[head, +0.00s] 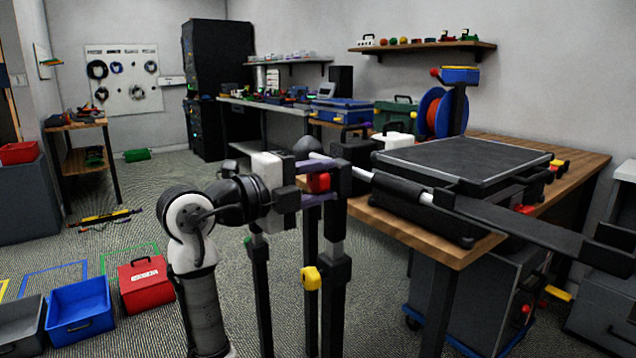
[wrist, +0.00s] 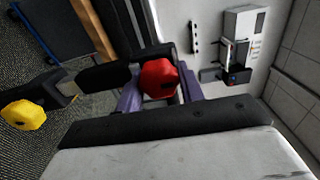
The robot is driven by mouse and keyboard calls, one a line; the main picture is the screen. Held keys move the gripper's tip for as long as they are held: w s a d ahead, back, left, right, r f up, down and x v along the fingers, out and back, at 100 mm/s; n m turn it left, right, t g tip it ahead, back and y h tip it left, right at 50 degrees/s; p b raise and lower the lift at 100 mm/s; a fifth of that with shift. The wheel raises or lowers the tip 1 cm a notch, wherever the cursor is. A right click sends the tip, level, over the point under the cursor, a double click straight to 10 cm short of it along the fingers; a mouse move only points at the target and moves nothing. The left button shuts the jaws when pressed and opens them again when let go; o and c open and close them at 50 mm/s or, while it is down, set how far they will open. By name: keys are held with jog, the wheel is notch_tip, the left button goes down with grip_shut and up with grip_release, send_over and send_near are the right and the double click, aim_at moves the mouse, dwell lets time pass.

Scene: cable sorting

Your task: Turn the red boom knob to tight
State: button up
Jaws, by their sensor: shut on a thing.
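The red boom knob (wrist: 159,78) sits between the two purple fingers of my gripper (wrist: 160,92) in the wrist view. The fingers are shut on it, one on each side. In the head view the red knob (head: 318,182) shows on the black clamp block of the stand, with my gripper (head: 318,184) reaching it from the left. The boom (head: 400,188) runs from the clamp to the right across the bench. I cannot tell from the frames how tight the knob is.
A yellow knob (head: 311,278) sits lower on the stand; it also shows in the wrist view (wrist: 22,114). A wooden bench (head: 455,243) with a black-topped case (head: 465,158) stands close on the right. Blue (head: 80,310) and red (head: 145,288) boxes stand on the floor at left.

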jog(key=o, duration=1)
jog(key=shift+c, duration=0.2)
jog(key=shift+f, duration=0.1)
